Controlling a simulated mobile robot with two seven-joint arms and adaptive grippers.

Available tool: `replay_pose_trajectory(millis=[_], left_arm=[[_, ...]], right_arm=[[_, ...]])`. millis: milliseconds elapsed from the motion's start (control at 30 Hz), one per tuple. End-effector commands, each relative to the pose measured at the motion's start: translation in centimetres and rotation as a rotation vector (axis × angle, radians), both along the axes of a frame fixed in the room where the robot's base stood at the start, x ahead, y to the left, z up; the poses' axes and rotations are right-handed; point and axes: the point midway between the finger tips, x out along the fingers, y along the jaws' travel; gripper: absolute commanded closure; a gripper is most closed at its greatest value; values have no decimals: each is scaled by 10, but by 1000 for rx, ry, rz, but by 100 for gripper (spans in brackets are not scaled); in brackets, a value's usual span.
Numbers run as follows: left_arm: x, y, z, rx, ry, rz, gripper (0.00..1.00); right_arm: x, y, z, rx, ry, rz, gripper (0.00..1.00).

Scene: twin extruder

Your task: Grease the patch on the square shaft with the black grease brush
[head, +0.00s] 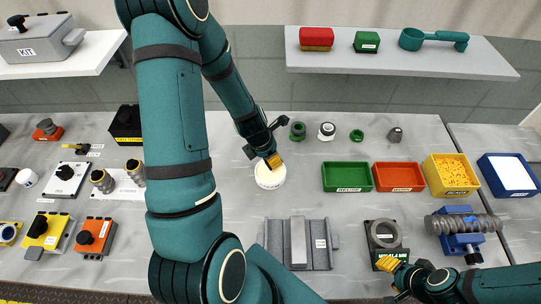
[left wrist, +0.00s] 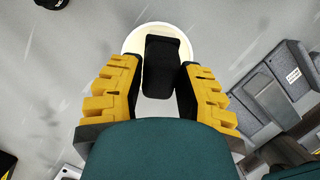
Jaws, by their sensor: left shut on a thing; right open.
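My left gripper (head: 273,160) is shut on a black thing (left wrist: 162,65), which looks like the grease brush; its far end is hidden. The gripper is right above a round white tub (head: 270,178), whose rim also shows behind the black thing in the left wrist view (left wrist: 133,40). A grey fixture (head: 318,245) with a pale square bar (head: 298,240), likely the square shaft, lies at front centre, right of and nearer than the left gripper. No grease patch can be made out on it. My right gripper (head: 390,266) is open at the front right.
A grey ring on a dark block (head: 384,236) stands beside the right gripper. Green (head: 347,190), red (head: 398,190) and yellow (head: 450,188) bins stand at the right, near a blue stand with a screw (head: 463,243). The table between tub and fixture is clear.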

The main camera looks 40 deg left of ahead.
Motion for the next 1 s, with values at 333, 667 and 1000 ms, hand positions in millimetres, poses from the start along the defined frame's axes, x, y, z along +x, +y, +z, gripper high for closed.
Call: replay_pose_trajectory(millis=[333,667,1000], left_arm=[[0,0,-2,0,0,0,92],[0,0,-7,0,0,1,92],[0,0,-10,0,0,0,92]], right_arm=[[0,0,-2,0,0,0,53],[0,0,-7,0,0,0,53],[0,0,-10,0,0,0,53]])
